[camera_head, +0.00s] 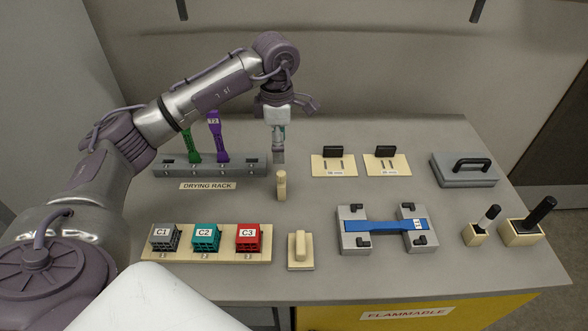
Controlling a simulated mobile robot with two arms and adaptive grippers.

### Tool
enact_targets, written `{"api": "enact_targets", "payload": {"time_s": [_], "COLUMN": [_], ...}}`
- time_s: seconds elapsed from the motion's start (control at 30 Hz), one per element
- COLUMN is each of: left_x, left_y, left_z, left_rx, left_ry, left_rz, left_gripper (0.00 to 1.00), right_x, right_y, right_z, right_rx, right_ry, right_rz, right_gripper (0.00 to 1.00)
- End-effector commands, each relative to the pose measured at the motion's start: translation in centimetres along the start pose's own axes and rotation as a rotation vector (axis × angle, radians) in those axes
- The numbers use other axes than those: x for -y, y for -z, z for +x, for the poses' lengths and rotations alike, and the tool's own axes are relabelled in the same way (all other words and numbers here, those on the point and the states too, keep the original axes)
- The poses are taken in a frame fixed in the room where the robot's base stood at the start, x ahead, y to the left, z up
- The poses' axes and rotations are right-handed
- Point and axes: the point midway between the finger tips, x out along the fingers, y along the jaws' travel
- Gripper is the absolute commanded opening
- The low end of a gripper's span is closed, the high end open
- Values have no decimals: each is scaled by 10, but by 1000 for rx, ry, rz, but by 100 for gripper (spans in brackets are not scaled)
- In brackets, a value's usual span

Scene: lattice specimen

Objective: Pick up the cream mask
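Two flat cream plates with slots and upright black handles look like masks: one left (319,170) and one right (399,170), side by side at the back middle of the table. Each has a small label too small to read. I cannot tell which one the task means. My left gripper (278,158) points down left of the left plate, by the right end of the drying rack. It is apart from both plates, and its fingers are seen too narrowly to tell open from shut. My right gripper is not in view.
The drying rack (240,170) holds green (191,148) and purple (218,140) specimens. A small cream bottle (281,188) stands just in front of my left gripper. Labelled cubes, a cream block (300,250), a blue bar (386,226) in a grey fixture and a grey handled block (464,173) stand around.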

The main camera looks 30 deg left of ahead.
Motion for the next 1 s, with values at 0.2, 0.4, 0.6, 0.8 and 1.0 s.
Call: {"api": "enact_targets", "payload": {"time_s": [0.2, 0.4, 0.6, 0.8, 1.0], "left_x": [1, 1, 1, 1, 0], "left_y": [1, 0, 0, 2, 2], "left_z": [25, 64, 84, 102, 131], "left_rx": [-2, -1, 1, -2, 1], "left_ry": [5, 5, 2, 6, 3], "left_rz": [0, -1, 0, 0, 0], "left_gripper": [70, 70, 70, 70, 70], "right_x": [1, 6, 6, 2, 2], "right_y": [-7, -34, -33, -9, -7], "right_z": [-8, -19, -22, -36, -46], "right_rx": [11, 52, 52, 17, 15], "right_ry": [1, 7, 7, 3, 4], "right_rz": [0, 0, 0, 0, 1], "right_gripper": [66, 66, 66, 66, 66]}}
